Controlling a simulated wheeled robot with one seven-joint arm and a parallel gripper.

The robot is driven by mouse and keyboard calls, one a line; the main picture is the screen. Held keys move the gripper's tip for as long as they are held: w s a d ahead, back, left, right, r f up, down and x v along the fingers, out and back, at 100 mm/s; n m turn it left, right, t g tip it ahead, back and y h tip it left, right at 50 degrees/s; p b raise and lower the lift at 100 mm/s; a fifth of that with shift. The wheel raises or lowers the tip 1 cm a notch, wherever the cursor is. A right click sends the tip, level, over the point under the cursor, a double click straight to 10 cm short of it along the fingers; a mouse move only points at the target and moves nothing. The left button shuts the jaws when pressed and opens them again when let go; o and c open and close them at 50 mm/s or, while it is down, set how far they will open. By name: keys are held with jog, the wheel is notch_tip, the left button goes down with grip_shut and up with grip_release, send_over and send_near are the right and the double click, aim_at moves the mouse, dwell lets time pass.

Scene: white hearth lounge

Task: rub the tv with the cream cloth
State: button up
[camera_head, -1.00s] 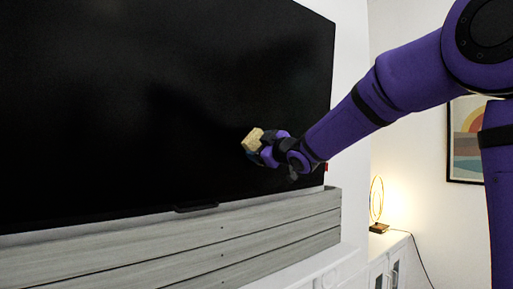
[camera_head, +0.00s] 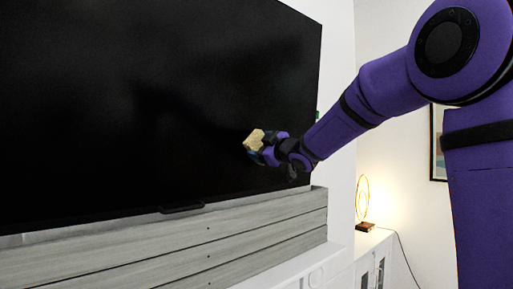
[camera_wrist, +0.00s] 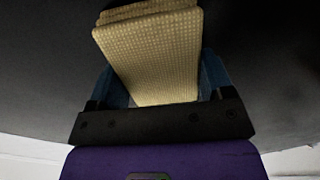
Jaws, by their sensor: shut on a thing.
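The tv (camera_head: 120,100) is a large black screen on the wall, filling the left and middle of the head view. My gripper (camera_head: 263,147) is in front of the screen's lower right part. It is shut on the cream cloth (camera_head: 254,139), a folded waffle-textured pad. In the wrist view the cloth (camera_wrist: 152,55) sticks out beyond the blue fingers, with the dark screen behind it. I cannot tell whether the cloth touches the screen.
A grey slatted panel (camera_head: 180,243) runs below the tv. A lit ring lamp (camera_head: 362,200) stands on a white cabinet (camera_head: 372,262) at the right. A framed picture (camera_head: 438,145) hangs on the right wall, partly behind my arm.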

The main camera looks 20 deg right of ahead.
aim_at(228, 145)
jog(key=shift+w+d+r, duration=0.1)
jog(key=shift+w+d, duration=0.2)
jog(key=shift+d, duration=0.55)
jog(key=shift+w+d, duration=0.25)
jog(key=shift+d, duration=0.55)
jog(key=shift+a, duration=0.1)
jog(key=shift+s+a, duration=0.3)
jog(key=shift+a, duration=0.5)
jog(key=shift+s+a, duration=0.3)
jog(key=shift+a, duration=0.45)
jog(key=shift+s+a, duration=0.5)
jog(key=shift+a, duration=1.15)
jog(key=shift+s+a, duration=0.45)
jog(key=shift+a, duration=1.15)
jog(key=shift+s+a, duration=0.5)
jog(key=shift+a, duration=1.15)
jog(key=shift+s, duration=0.1)
jog(key=shift+s, duration=0.2)
jog(key=shift+v, duration=2.7)
